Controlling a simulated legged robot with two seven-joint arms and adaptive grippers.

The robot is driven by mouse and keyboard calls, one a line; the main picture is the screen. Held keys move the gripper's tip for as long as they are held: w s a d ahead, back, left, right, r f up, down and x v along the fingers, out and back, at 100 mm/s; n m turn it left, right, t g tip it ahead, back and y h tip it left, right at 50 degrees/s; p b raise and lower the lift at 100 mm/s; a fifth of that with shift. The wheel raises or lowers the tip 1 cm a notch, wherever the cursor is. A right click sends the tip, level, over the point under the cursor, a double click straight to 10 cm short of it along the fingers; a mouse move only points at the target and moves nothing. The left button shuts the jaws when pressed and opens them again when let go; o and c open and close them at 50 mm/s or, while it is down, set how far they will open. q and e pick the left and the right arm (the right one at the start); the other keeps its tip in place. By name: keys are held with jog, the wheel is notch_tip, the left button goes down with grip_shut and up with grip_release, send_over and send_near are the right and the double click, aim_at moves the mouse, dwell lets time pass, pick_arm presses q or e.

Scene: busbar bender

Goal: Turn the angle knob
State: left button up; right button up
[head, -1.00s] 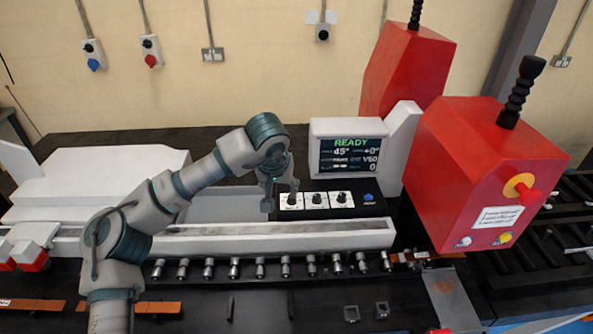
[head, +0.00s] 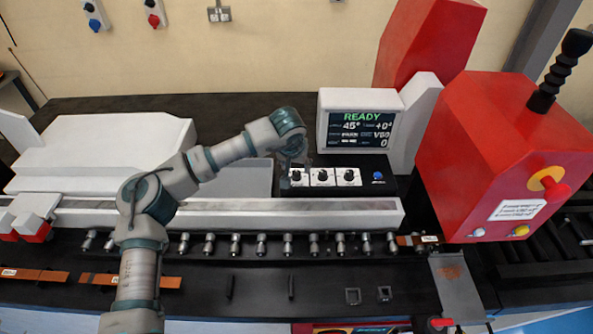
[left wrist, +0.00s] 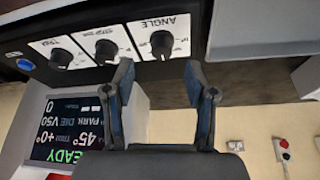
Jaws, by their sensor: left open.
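The angle knob (head: 297,175) is the leftmost of the black knobs on the control panel in the head view. In the left wrist view, which is upside down, the knob (left wrist: 162,43) sits on a white plate marked ANGLE. My left gripper (left wrist: 160,70) is open and empty there, its two fingertips spread to either side of the knob's line; contact cannot be told. In the head view my left gripper (head: 299,160) is foreshortened by the knob and partly hidden by my wrist. My right gripper is not in view. The display (head: 361,130) reads READY and 45°.
Two more knobs (head: 322,176) (head: 349,176) and a blue button (head: 378,176) lie to the right on the panel. A long pale beam (head: 250,213) runs in front. Red machine housings (head: 490,150) stand at the right.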

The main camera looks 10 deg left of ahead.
aim_at(297, 172)
pick_arm(q)
jog(key=x, duration=0.4)
jog(key=shift+d, duration=0.1)
jog(key=shift+w+f, duration=0.1)
jog(key=shift+f, duration=0.2)
jog(key=shift+a+f, duration=0.15)
jog(key=shift+a, duration=0.25)
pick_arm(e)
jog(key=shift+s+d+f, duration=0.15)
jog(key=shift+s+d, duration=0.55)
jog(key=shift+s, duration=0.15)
pick_arm(q)
jog(key=shift+c, duration=0.3)
jog(key=shift+d, duration=0.2)
grip_shut()
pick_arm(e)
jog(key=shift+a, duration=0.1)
